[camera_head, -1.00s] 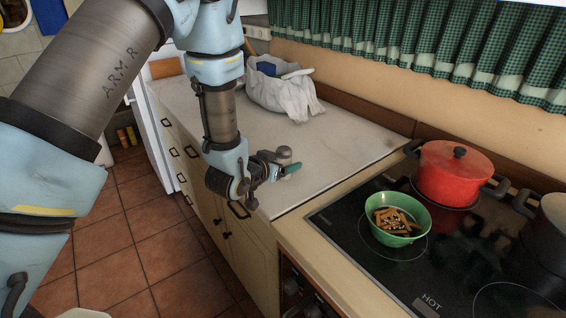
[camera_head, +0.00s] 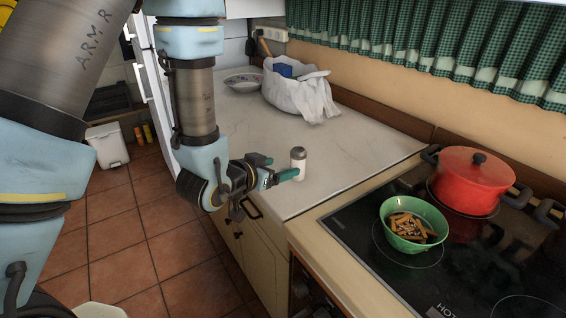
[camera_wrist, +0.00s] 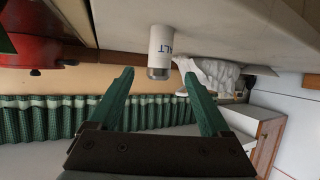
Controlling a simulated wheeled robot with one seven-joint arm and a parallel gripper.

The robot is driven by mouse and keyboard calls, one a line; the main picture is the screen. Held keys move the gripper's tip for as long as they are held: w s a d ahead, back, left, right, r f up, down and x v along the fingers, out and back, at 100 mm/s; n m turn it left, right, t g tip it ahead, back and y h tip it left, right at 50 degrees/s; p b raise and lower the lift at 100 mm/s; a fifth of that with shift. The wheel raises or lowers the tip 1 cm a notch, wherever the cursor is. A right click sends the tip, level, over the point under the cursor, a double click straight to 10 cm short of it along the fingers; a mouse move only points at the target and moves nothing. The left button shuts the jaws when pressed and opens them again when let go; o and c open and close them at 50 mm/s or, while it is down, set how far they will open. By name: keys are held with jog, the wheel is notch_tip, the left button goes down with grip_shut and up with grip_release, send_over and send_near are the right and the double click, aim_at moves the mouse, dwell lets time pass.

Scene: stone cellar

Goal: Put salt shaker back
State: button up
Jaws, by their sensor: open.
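The salt shaker (camera_head: 298,163) is a small white cylinder with a grey-brown cap. It stands upright on the pale worktop (camera_head: 335,160), near its front edge. In the wrist view, which is upside down, the salt shaker (camera_wrist: 161,45) shows part of a "SALT" label. My gripper (camera_head: 277,168) is just left of the shaker with its green-tipped fingers apart. In the wrist view the shaker lies straight ahead, lined up with the gap between the open fingers. No finger appears to hold it.
A green bowl of brown pieces (camera_head: 411,239) and a red pot (camera_head: 474,184) are on the black hob (camera_head: 360,225) at right. A cloth-lined basket (camera_head: 300,97) and a patterned plate (camera_head: 243,82) stand farther back. The worktop around the shaker is clear.

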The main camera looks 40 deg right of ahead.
jog(key=a+r+p, duration=0.1)
jog(key=p, duration=0.2)
jog(key=shift+s+a, duration=0.1)
jog(key=shift+s, duration=0.1)
jog(key=shift+s+a+r+p, duration=0.15)
jog(key=shift+a+p, duration=0.3)
jog(key=shift+p, duration=0.7)
jog(key=w+a+r+n+t+y, duration=0.15)
jog(key=w+a+n+y, duration=0.25)
jog(key=w+a, duration=0.55)
jog(key=w+a+r+n+y, duration=0.25)
jog(key=w+a+y, duration=0.3)
jog(key=a, duration=0.65)
jog(key=s+a+r+n+g+y, duration=0.1)
jog(key=s+a+r+n+g, duration=0.1)
jog(key=a, duration=0.6)
jog(key=s+a+r+n+g+y, duration=0.2)
jog(key=s+a+r+n, duration=0.2)
jog(key=a, duration=0.5)
jog(key=shift+s+r, duration=0.2)
jog(key=shift+s, duration=0.55)
